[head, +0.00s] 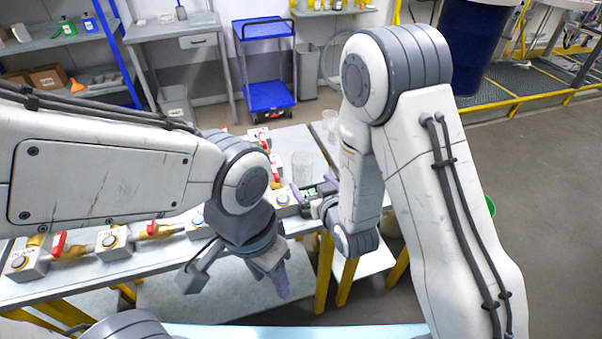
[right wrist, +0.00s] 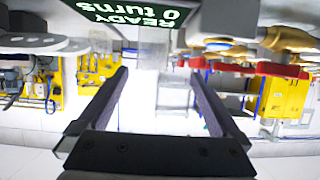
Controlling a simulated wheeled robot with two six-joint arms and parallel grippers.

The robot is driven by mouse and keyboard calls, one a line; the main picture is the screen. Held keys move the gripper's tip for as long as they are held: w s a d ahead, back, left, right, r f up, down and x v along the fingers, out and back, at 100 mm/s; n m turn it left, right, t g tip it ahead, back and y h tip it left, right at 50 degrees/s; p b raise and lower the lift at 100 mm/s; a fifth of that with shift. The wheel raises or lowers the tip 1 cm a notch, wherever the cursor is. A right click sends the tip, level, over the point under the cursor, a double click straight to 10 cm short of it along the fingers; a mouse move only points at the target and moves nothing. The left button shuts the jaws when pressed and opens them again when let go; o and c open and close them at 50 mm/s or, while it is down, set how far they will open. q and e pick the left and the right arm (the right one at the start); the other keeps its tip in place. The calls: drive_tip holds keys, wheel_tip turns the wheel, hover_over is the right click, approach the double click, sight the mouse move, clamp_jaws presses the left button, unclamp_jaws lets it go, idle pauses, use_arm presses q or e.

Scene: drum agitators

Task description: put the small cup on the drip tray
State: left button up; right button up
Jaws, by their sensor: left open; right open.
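A clear cup (head: 302,166) stands on the bench just beyond my right gripper (head: 314,187) in the head view. A second clear vessel (head: 330,120) stands farther back; I cannot tell which is the small cup. My right gripper is open, with its fingers pointing toward the nearer cup. In the right wrist view, a faint clear shape (right wrist: 152,54) shows beyond the open fingers (right wrist: 158,74), with nothing gripped. My left gripper (head: 238,279) is open and empty, low in front of the bench. I cannot pick out the drip tray; my right arm hides part of the bench.
A display reading "READY 0 turns" (right wrist: 135,14) is close to my right gripper. Several valve units with red handles (head: 59,244) line the bench (head: 160,262). A blue cart (head: 268,95) and shelves stand behind. Open floor (head: 545,200) lies at the right.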

sight(306, 168)
drive_tip(key=shift+w+d+f+t, duration=0.15)
drive_tip(key=shift+d+t, duration=0.1)
drive_tip(key=shift+t, duration=0.15)
drive_tip(key=shift+w+b, duration=0.15)
drive_tip(key=shift+b, duration=0.15)
drive_tip(key=shift+b+x, duration=1.05)
drive_tip(key=shift+x, duration=0.15)
drive_tip(key=shift+p+x, duration=0.7)
drive_tip(key=shift+x, duration=0.3)
drive_tip(key=x, duration=0.1)
drive_tip(key=p+x, duration=0.1)
drive_tip(key=x, duration=0.1)
drive_tip(key=p+x, duration=0.1)
drive_tip(key=shift+w+d+r, duration=0.15)
drive_tip(key=shift+w+r, duration=0.1)
drive_tip(key=shift+w, duration=0.15)
drive_tip(key=shift+w+f, duration=0.3)
drive_tip(key=shift+w, duration=0.15)
drive_tip(key=c, duration=1.4)
drive_tip(key=shift+r, duration=0.15)
